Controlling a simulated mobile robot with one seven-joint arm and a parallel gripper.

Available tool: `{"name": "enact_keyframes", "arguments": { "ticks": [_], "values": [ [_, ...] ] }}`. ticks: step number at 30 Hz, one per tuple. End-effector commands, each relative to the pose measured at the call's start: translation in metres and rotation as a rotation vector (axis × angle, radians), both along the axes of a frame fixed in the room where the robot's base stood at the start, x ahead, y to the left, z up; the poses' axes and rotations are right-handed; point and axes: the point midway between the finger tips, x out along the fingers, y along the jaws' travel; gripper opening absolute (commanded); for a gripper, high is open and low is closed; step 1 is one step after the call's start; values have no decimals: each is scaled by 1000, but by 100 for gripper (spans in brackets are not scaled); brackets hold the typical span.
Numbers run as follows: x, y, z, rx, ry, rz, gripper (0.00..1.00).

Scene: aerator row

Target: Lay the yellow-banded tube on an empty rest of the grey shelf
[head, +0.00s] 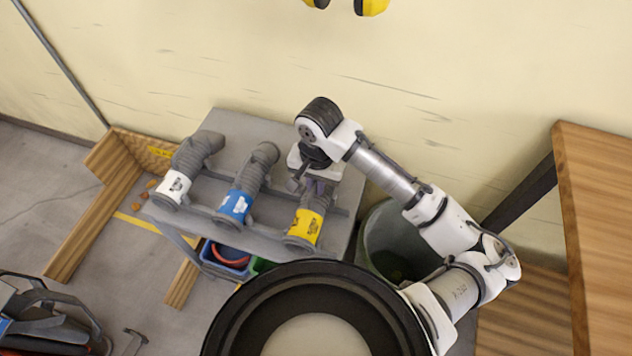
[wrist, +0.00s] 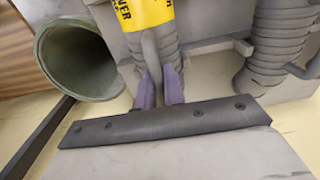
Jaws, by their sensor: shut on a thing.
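The yellow-banded tube (head: 305,226) is a grey ribbed hose at the right end of the grey shelf (head: 285,128). It lies along the shelf's right side; I cannot tell whether it touches a rest. My gripper (head: 316,183) is above its far part, shut on it. In the wrist view the purple fingertips (wrist: 159,88) are on either side of a grey part of the tube, below the yellow band (wrist: 143,12). A blue-banded tube (head: 237,203) and a white-banded tube (head: 177,183) lie to its left on the shelf.
A dark green bin (head: 385,225) stands right of the shelf. A wooden table (head: 600,190) is at the far right. A blue crate (head: 226,258) sits below the shelf. The wall (head: 440,60) is close behind.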

Motion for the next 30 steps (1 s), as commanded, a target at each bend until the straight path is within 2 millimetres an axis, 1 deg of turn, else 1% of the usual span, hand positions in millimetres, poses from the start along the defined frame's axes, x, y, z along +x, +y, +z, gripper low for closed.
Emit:
{"name": "enact_keyframes", "arguments": {
  "ticks": [2, 3, 8, 9, 16, 20, 23, 26, 30],
  "values": [
    [0, 0, 0, 0, -1, 0, 0],
    [0, 0, 0, 0, -1, 0, 13],
    [0, 0, 0, 0, -1, 0, 34],
    [0, 0, 0, 0, -1, 0, 35],
    [0, 0, 0, 0, 0, 0, 35],
    [0, 0, 7, 1, -1, 1, 35],
    [0, 0, 22, 1, -4, 2, 35],
    [0, 0, 44, 0, -4, 3, 35],
    [0, -2, 79, -4, -5, 3, 35]
  ]
}}
